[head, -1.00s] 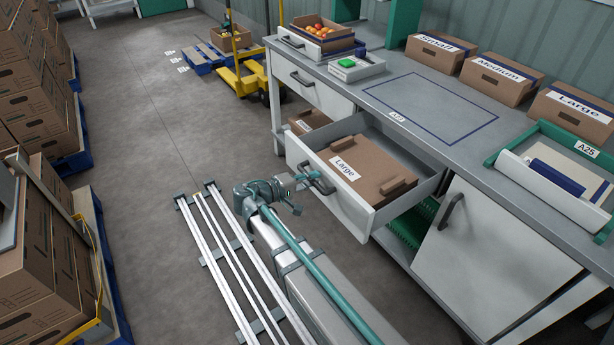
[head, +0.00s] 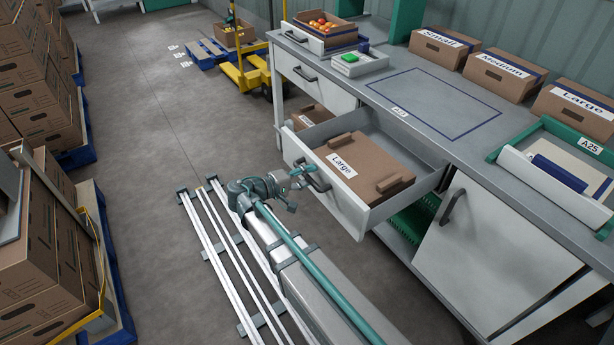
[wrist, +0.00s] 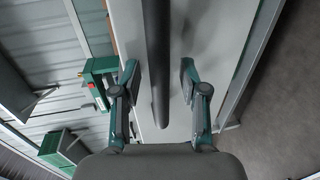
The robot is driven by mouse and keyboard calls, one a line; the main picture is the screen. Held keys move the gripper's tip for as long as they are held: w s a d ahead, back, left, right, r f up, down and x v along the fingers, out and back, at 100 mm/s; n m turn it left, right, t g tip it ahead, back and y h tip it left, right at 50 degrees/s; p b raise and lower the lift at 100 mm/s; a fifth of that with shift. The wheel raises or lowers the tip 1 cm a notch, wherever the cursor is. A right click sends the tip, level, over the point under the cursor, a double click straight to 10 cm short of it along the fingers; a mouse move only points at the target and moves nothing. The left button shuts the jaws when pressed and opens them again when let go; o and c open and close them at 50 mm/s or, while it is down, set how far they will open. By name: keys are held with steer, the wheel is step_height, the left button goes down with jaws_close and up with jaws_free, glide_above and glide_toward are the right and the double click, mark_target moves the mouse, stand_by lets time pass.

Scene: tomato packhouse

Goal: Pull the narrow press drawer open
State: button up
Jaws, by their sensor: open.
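The press drawer (head: 335,196) is a white-fronted drawer under the bench. It stands well out from the cabinet, with a brown carton labelled Large (head: 362,168) inside. Its dark bar handle (head: 318,181) is on the front face. The handle also shows in the wrist view (wrist: 157,50), running lengthwise between my fingers. My gripper (head: 300,178) is at the handle in the head view. In the wrist view my gripper (wrist: 160,82) is open, with one finger on each side of the bar and visible gaps.
A closed drawer (head: 312,88) is further left, and a white cabinet door (head: 480,245) with a handle stands to the right. Cartons (head: 445,46) and a green-edged tray (head: 500,150) are on the bench (head: 400,75). Stacked cartons (head: 35,90) line the left.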

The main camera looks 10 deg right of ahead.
steer(key=v, duration=1.2)
stand_by(0.3)
steer(key=s+d+f+g+y+p, duration=0.1)
steer(key=s+d+f+g+y, duration=0.15)
steer(key=s+f, duration=0.45)
steer(key=s+d+f+n+g+y+p, duration=0.1)
steer(key=s+d+f+g+y, duration=0.15)
steer(key=f, duration=0.75)
steer(key=s+d+f+g+y+p, duration=0.1)
steer(key=s+d+f+g+y, duration=0.2)
steer(key=f, duration=0.6)
steer(key=s+d+f+m+g+y+p, duration=0.1)
steer(key=s+d, duration=0.3)
steer(key=s, duration=0.5)
steer(key=s+d+f+m+g+y+p, duration=0.2)
steer(key=s+d+f+m+g+y, duration=0.1)
steer(key=s, duration=0.6)
steer(key=s+d+f+m+g+y+p, duration=0.1)
steer(key=s+d+f, duration=0.3)
steer(key=s, duration=0.5)
steer(key=shift+s+d+f+m+g+y+p, duration=0.15)
steer(key=shift+s+d+m+g+y+p, duration=0.25)
steer(key=shift+d+m+g+p, duration=0.3)
